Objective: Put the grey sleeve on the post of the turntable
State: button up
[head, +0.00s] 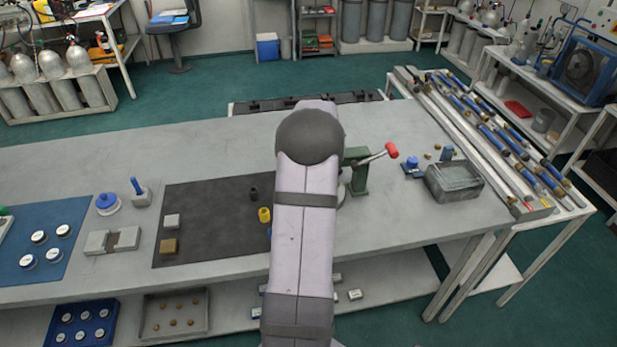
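A small dark grey cylinder (253,193), which looks like the grey sleeve, stands on the black mat (210,235) left of my arm. A pale rounded edge (341,194) shows just right of my arm and may be part of the turntable; my arm hides the rest, and no post shows there. A white disc with a blue top (107,204) sits at the left of the bench; I cannot tell whether it is the turntable. My arm stands across the middle of the view and hides my gripper.
A yellow cylinder (264,215), a grey block (172,221) and a brass block (169,246) are on the mat. A green vise (359,175) with a red-ended handle and a metal tray (453,183) stand to the right. The bench's back left is clear.

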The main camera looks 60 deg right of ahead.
dwell(0.4)
jog(key=o, duration=1.5)
jog(key=shift+c, duration=0.2)
jog(key=shift+r, duration=0.1)
jog(key=shift+r+p, duration=2.6)
jog(key=shift+r, duration=1.05)
